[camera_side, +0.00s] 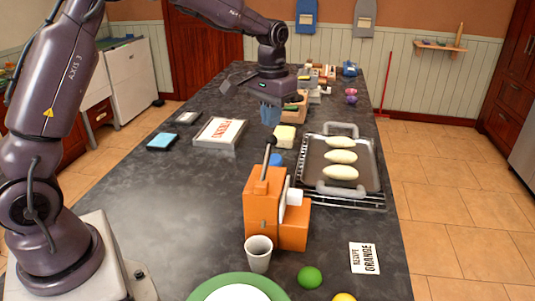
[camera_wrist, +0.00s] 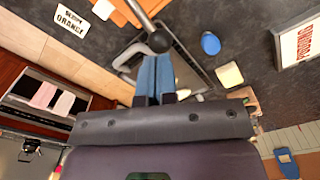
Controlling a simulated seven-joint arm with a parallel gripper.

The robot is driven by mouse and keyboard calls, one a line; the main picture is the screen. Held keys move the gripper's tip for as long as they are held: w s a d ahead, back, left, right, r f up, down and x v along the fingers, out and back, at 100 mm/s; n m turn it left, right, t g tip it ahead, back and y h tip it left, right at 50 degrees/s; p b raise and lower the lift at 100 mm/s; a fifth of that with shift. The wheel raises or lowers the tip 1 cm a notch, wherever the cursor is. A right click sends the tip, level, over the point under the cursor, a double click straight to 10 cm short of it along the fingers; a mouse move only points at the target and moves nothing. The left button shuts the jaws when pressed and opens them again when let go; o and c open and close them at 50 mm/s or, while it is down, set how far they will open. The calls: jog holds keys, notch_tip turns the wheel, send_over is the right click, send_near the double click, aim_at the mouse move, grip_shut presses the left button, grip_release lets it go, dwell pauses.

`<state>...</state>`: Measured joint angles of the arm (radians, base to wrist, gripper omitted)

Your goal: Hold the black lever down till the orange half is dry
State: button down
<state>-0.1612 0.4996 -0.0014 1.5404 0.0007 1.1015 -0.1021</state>
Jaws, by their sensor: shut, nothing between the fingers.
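The orange juicer (camera_side: 263,215) stands on the dark counter in the side view. Its lever, a metal rod with a black knob (camera_side: 271,140), points up with a slight tilt. The black knob also shows in the wrist view (camera_wrist: 159,41), near the fingertips. My gripper (camera_side: 270,121) has blue fingers pointing down, just above the knob in the side view; I cannot tell whether they touch it. In the wrist view my gripper (camera_wrist: 156,57) has its fingers together and holds nothing. No orange half is visible. A white cup (camera_side: 258,255) stands in front of the juicer.
A metal tray (camera_side: 372,172) with three pale loaves lies right of the juicer. A lettered box (camera_side: 219,132) lies to the left. A recipe card (camera_side: 365,258), green fruit (camera_side: 310,278) and green-rimmed plate (camera_side: 205,287) are near the front. The counter's left middle is clear.

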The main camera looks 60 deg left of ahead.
aim_at(271, 135)
jog(key=shift+f, duration=0.1)
jog(key=shift+f, duration=3.1)
dwell(1.5)
jog(key=shift+r, duration=5.35)
jog(key=shift+w, duration=0.1)
jog(key=s+d+r+m+t, duration=0.1)
jog(key=s+d+t, duration=0.1)
jog(key=s, duration=0.6)
jog(key=s+d+r+m+t, duration=0.1)
jog(key=s+d+r, duration=0.1)
jog(key=s, duration=0.6)
jog(key=s+d+r+m+t, duration=0.1)
jog(key=s+d+r+t, duration=0.1)
jog(key=s, duration=0.6)
jog(key=shift+s+d+t, duration=0.3)
jog(key=shift+s+d, duration=0.1)
jog(key=shift+d, duration=0.15)
